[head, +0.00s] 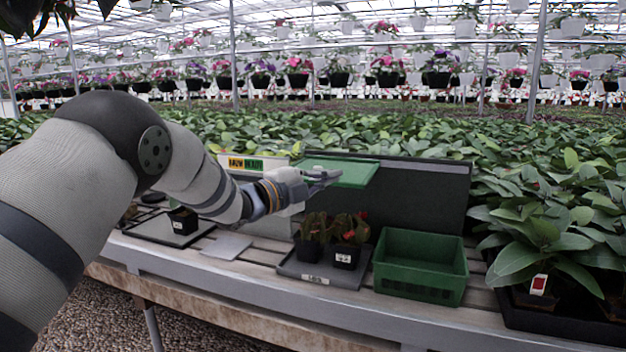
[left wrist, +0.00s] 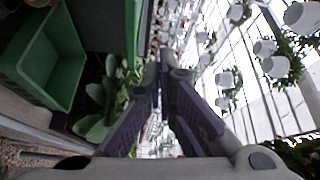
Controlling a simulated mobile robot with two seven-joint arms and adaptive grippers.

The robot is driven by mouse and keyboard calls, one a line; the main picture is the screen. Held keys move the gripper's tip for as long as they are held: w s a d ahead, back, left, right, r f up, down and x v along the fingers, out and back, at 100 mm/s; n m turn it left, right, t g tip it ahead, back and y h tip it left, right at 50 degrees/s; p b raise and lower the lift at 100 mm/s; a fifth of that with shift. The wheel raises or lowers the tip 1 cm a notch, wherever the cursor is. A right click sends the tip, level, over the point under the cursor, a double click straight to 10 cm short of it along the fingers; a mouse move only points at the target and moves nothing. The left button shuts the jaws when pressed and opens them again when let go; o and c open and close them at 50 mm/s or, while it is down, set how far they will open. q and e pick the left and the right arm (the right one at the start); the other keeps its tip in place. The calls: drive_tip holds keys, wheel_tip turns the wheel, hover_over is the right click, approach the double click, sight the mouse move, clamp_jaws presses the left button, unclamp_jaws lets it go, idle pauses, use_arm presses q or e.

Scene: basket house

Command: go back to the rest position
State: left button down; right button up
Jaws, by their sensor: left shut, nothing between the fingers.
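My left gripper (head: 322,178) is shut and empty in the head view, held above the bench in front of the dark upright panel. Its arm comes in from the left. In the left wrist view its two dark fingers (left wrist: 165,80) meet at the tips with nothing between them. My right gripper shows in neither view.
A green crate (head: 421,287) stands on the slatted bench (head: 230,290). Left of it a dark tray (head: 318,278) bears two potted plants (head: 347,255). Another small pot (head: 183,219) sits on a tray farther left. Leafy plants (head: 540,225) crowd the right. A dark panel (head: 425,200) stands behind.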

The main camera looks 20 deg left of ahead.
use_arm(q)
drive_tip(key=a+v, duration=0.1)
drive_tip(key=v, duration=0.5)
drive_tip(key=s+f+n+g+y, duration=0.2)
drive_tip(key=s+f+n, duration=0.15)
drive_tip(key=f, duration=0.65)
drive_tip(key=s+f+n+g+y, duration=0.15)
drive_tip(key=f+n, duration=0.35)
drive_tip(key=f, duration=0.5)
drive_tip(key=s+d+f+n+g+y, duration=0.1)
drive_tip(key=s+f+n+g+y, duration=0.35)
drive_tip(key=s+f, duration=1.35)
drive_tip(key=s+f+n+g, duration=0.1)
drive_tip(key=s+n+g, duration=0.2)
drive_tip(key=s, duration=0.8)
drive_tip(key=s+d+f+n+g, duration=0.1)
drive_tip(key=s+f+n+g, duration=0.1)
drive_tip(key=s, duration=1)
drive_tip(key=s+f+n+g+p, duration=0.1)
drive_tip(key=s+n+g, duration=0.3)
drive_tip(key=s, duration=0.7)
drive_tip(key=shift+s+d+f+g+y, duration=0.2)
drive_tip(key=shift+s+f+g+y, duration=0.2)
drive_tip(key=shift+g, duration=0.6)
